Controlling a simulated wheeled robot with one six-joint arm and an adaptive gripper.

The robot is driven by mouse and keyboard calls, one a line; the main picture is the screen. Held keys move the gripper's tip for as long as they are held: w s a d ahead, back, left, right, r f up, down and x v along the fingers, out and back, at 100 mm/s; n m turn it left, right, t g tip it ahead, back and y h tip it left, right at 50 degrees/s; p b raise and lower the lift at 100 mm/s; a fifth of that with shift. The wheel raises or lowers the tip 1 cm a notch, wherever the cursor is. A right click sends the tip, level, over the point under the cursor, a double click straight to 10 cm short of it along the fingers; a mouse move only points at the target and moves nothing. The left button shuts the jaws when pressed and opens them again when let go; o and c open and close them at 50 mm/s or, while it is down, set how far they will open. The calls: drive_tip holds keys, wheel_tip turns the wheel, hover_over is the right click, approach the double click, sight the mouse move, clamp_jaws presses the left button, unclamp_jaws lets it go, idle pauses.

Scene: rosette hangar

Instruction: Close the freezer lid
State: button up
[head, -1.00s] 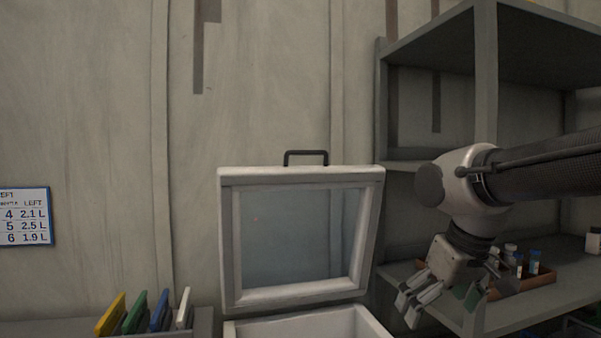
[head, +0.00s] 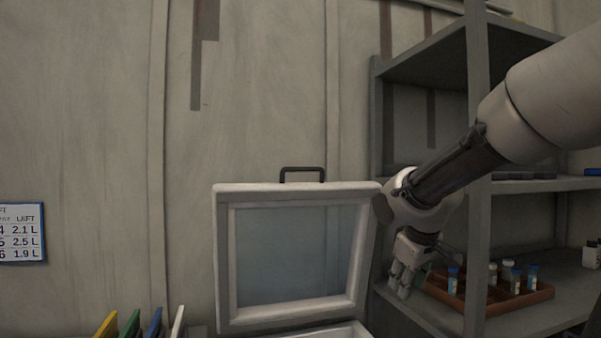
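The freezer lid (head: 225,258) stands raised, nearly upright, with a white frame around a glassy pane. A dark handle (head: 302,170) sits on its top edge. The freezer body (head: 335,332) shows only as a strip of white rim at the bottom edge; the rest is out of frame. My gripper (head: 398,288) hangs pointing down just right of the lid, in front of the shelf. My wrist overlaps the lid's upper right corner in the picture; I cannot tell whether they touch. The fingers look empty, but their gap is small and unclear.
A grey shelf unit (head: 473,120) stands at the right, holding a brown tray (head: 490,306) with several capped vials. Coloured panels (head: 130,322) stand at the lower left. A number chart (head: 22,232) hangs on the left wall. The space above the lid is clear.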

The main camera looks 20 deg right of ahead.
drive_tip(key=w+a+r+n+t+y, duration=0.1)
drive_tip(key=w+a+r+n+t, duration=0.1)
drive_tip(key=w, duration=0.5)
drive_tip(key=w+a+r+n+t+y, duration=0.1)
drive_tip(key=w+a+r+n+t, duration=0.1)
drive_tip(key=w+r+n+t, duration=0.2)
drive_tip(key=w+a+r+n+t+y, duration=0.1)
drive_tip(key=w+a+r+n+t, duration=0.1)
drive_tip(key=w+r+n, duration=0.4)
drive_tip(key=shift+w+r+t+y, duration=0.15)
drive_tip(key=shift+w+r, duration=0.35)
drive_tip(key=shift+w, duration=0.25)
drive_tip(key=shift+w+r+t+y, duration=0.1)
drive_tip(key=shift+w+r+t, duration=0.1)
drive_tip(key=shift+w+r, duration=0.5)
drive_tip(key=shift+w+r+t+y, duration=0.15)
drive_tip(key=shift+w+r, duration=0.2)
drive_tip(key=shift+w, duration=0.5)
drive_tip(key=n+t+y, duration=0.2)
drive_tip(key=n+y, duration=0.3)
drive_tip(key=n, duration=0.3)
approach(302, 170)
drive_tip(key=x, duration=1)
drive_tip(key=shift+w+a, duration=0.15)
drive_tip(key=shift+w, duration=0.2)
clamp_jaws()
